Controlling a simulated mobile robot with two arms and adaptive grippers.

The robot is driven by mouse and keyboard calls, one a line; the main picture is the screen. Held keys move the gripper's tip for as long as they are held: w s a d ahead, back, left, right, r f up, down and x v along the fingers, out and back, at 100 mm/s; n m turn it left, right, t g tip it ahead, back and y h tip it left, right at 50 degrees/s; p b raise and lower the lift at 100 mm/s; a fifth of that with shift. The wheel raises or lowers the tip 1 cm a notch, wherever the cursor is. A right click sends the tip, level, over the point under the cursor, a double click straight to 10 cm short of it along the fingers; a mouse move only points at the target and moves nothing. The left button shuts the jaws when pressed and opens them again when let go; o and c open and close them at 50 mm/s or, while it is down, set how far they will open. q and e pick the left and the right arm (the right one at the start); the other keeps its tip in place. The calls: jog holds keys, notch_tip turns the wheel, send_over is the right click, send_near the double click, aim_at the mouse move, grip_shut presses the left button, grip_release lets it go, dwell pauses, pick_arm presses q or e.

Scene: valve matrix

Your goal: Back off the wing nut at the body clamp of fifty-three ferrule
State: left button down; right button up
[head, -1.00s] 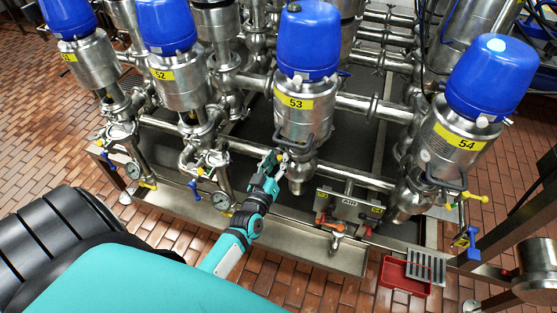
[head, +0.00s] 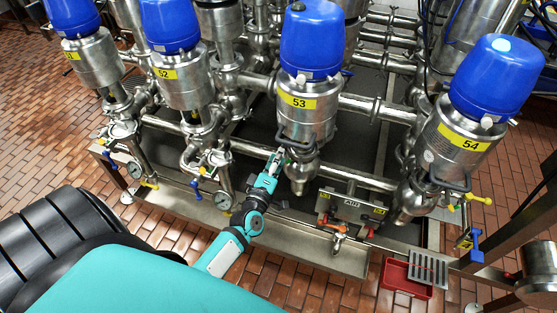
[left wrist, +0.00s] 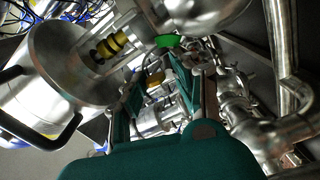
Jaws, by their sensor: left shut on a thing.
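The valve labelled 53 (head: 300,118) stands upright in the middle of the head view, with a blue cap and a steel body. My left gripper (head: 282,156) reaches up to the lower left of its body, just under the black handle. In the left wrist view, the teal fingers (left wrist: 160,80) are close around a small brassy part (left wrist: 155,76), which looks like the wing nut. The gripper is shut on it. The clamp itself is mostly hidden by the fingers, and the nut is too small to make out in the head view.
Valve 52 (head: 182,85) stands to the left and valve 54 (head: 452,140) to the right. Steel pipes (head: 362,104) run between them.

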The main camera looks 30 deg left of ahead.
pick_arm(q)
jog(key=shift+s+a+f+n, duration=0.2)
jog(key=shift+s+f+n, duration=0.1)
jog(key=shift+f+n, duration=0.4)
jog(key=shift+d, duration=0.1)
jog(key=c, duration=1.1)
grip_release()
jog(key=o, duration=0.4)
jog(key=shift+w, duration=0.1)
jog(key=shift+o, duration=0.6)
jog(key=shift+r, duration=0.15)
jog(key=v, duration=1.2)
